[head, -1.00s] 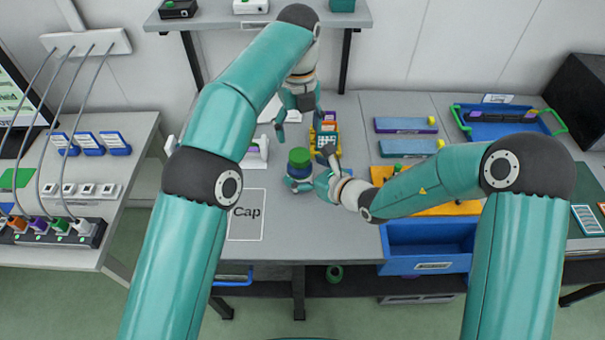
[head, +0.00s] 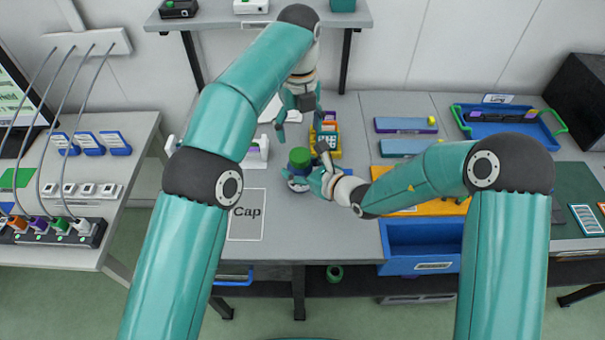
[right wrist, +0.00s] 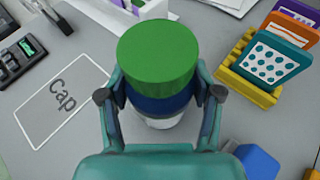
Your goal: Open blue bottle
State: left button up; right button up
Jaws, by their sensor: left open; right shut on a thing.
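The blue bottle (head: 299,170) stands upright on the grey table with a wide green cap (head: 300,155) on top. In the right wrist view, the green cap (right wrist: 158,55) hides much of the blue body (right wrist: 160,104), and a pale lower part shows beneath. My right gripper (head: 308,174) is shut on the bottle, with one finger on each side below the cap. My left gripper (head: 301,124) is open and empty, pointing down behind the bottle in the head view and apart from the cap.
A white outlined "Cap" area (head: 246,224) lies bare at the left. A blue bin (head: 425,254) sits at the front right, and a blue tray (head: 490,131) at the back right.

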aim_at(300, 154)
grip_shut()
pick_arm(q)
jog(key=m, duration=0.3)
jog(key=shift+f+m, duration=0.2)
jog(key=shift+m, duration=0.6)
jog(key=shift+f, duration=3.8)
jog(key=shift+c, duration=0.3)
